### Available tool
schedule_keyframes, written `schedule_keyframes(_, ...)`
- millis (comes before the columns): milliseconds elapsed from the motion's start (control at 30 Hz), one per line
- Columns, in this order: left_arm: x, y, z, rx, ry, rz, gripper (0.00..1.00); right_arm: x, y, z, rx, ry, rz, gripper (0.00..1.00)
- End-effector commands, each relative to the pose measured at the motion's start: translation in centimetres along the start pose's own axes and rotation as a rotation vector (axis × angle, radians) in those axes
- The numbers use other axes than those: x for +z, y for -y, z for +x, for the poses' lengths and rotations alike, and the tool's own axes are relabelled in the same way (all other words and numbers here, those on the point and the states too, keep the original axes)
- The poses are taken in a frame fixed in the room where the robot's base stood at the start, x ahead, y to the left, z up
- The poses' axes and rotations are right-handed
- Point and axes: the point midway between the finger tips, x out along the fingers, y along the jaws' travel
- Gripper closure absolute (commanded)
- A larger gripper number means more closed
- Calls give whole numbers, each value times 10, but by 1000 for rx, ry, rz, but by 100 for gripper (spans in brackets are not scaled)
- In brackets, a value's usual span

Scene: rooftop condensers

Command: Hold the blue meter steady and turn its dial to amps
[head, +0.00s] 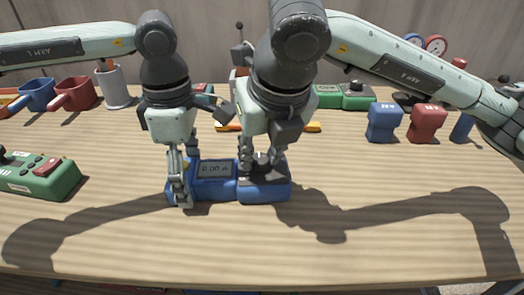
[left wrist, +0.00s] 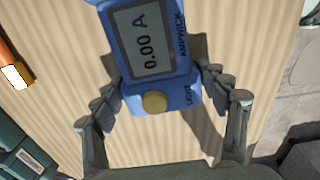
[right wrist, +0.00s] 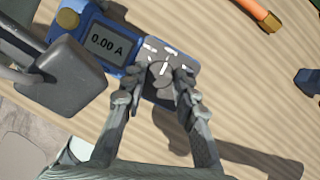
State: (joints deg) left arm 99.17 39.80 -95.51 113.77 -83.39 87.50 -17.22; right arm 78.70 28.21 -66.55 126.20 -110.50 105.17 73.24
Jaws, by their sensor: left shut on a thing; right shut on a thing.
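The blue meter (head: 217,172) lies flat on the wooden table in front of me. Its display reads 0.00 A in the left wrist view (left wrist: 150,40) and the right wrist view (right wrist: 103,42). My left gripper (head: 184,190) is shut on the meter's left end, one finger on each side, by the yellow knob (left wrist: 154,101). My right gripper (head: 258,166) comes from above onto the meter's right end. It is shut on the grey dial (right wrist: 161,73), which has a white pointer line. The fingers partly hide the dial and its markings.
A green meter (head: 45,180) lies at the left. Another green device (head: 328,96) and blue (head: 383,121) and red (head: 428,122) blocks are at the back right. The front table is clear.

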Motion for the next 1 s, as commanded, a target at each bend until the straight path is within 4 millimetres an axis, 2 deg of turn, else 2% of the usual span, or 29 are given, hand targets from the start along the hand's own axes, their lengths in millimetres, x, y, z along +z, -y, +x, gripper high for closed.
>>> schedule_keyframes(567,-1,0,1,-2,-2,-1,74,-1,-1,0,-12,-1,27,100)
schedule_keyframes(600,-1,0,1,-2,-2,-1,74,-1,-1,0,-12,-1,27,68)
schedule_keyframes(700,-1,0,1,-2,-2,-1,74,-1,-1,0,-12,-1,27,56)
schedule_keyframes(767,-1,0,1,-2,-2,-1,74,-1,-1,0,-12,-1,27,51)
schedule_keyframes(1000,-1,0,1,-2,-2,-1,74,0,0,0,-12,0,28,51)
